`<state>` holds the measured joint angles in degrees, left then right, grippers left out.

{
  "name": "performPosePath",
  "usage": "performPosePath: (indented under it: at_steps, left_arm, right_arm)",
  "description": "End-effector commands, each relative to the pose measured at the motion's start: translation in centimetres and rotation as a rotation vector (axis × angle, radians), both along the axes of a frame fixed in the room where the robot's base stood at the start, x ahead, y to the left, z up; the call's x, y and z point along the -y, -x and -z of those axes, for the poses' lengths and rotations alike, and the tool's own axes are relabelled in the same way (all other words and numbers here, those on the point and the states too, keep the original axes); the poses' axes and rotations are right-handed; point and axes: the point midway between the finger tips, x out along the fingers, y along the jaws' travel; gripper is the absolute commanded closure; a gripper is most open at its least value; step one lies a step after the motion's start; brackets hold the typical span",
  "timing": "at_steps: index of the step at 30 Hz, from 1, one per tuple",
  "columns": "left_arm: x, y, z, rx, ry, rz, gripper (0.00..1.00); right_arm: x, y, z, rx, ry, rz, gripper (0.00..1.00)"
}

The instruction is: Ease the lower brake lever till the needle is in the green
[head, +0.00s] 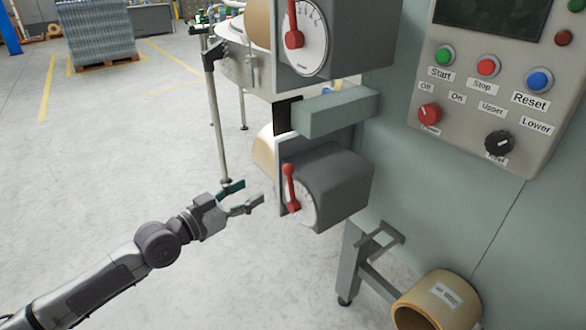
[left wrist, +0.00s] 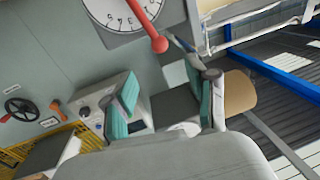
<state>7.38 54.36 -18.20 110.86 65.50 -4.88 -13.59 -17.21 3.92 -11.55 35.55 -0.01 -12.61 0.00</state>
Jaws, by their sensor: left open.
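The lower brake lever (head: 290,185) is red with a ball end and stands nearly upright across the lower white dial (head: 307,208) on a grey box (head: 340,185). My left gripper (head: 250,194) is open and empty, just left of the lever and apart from it, its fingers pointing toward the box. In the left wrist view a red lever with a ball end (left wrist: 159,44) crosses a white numbered dial (left wrist: 118,14), above the open fingers (left wrist: 168,98). I cannot make out a needle or a green zone. My right gripper is not in view.
An upper box has a similar dial (head: 305,45) and red lever (head: 293,38). A grey bar (head: 335,112) juts out between the boxes. The control panel (head: 490,85) is at right. A brown roll (head: 437,302) lies below.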

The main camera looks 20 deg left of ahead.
Motion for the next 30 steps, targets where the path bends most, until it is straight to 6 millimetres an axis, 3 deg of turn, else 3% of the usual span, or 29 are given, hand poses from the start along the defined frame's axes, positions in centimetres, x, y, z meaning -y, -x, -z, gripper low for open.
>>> performPosePath:
  at_steps: [15, 21, 30]
  left_arm:
    - [5.0, -9.0, -0.2, 0.002, -0.002, 0.002, 0.43]
    - [5.9, -10.5, 0.0, 0.001, -0.005, 0.003, 0.43]
    - [6.0, -10.7, 0.0, 0.001, -0.005, 0.002, 0.43]
  right_arm:
    - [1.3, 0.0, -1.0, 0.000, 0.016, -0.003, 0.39]
    - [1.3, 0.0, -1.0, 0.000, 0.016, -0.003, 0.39]
    - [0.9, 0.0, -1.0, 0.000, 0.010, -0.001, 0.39]
